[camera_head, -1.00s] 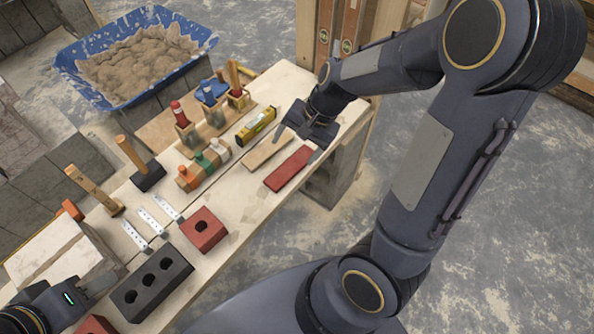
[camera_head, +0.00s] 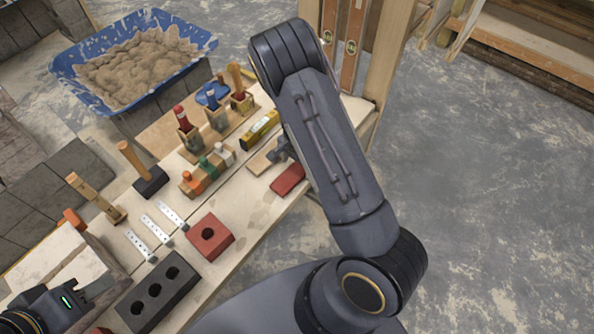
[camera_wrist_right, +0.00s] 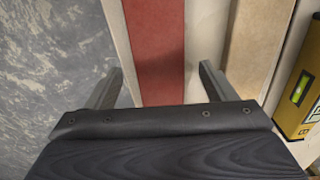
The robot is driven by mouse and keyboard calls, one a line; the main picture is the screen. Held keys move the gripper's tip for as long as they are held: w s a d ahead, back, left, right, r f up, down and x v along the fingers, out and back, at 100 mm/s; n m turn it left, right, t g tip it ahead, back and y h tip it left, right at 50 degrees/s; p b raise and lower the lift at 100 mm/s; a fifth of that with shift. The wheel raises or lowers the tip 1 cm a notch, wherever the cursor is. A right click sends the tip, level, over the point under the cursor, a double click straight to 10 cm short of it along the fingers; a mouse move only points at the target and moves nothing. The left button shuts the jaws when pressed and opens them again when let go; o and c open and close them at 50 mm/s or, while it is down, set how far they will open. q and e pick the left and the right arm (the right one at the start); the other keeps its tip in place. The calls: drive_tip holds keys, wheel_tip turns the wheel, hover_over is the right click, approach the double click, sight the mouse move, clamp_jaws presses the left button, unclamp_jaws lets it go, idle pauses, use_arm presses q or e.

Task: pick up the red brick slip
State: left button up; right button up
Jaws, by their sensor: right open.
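The red brick slip (camera_head: 288,180) lies flat on the light wooden bench near its right edge, partly hidden behind my right arm in the head view. In the right wrist view the red slip (camera_wrist_right: 155,45) runs lengthwise between the two fingers of my right gripper (camera_wrist_right: 161,70), which is open. One finger is on each side of the slip, apart from it. In the head view the right gripper (camera_head: 282,152) is mostly hidden by the arm. My left gripper (camera_head: 84,287) is at the lower left, by a pale block; its jaw opening is unclear.
A tan slip (camera_head: 262,158) lies beside the red one, with a yellow level (camera_head: 260,130) beyond it. A red brick with one hole (camera_head: 210,236) and a dark brick with several holes (camera_head: 157,292) stand nearer. A blue mortar tub (camera_head: 199,46) is behind the bench.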

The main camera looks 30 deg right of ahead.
drive_tip(key=shift+f, duration=0.9)
drive_tip(key=shift+c, duration=0.3)
drive_tip(key=c, duration=1.2)
drive_tip(key=shift+c, duration=0.4)
drive_tip(key=shift+r, duration=0.15)
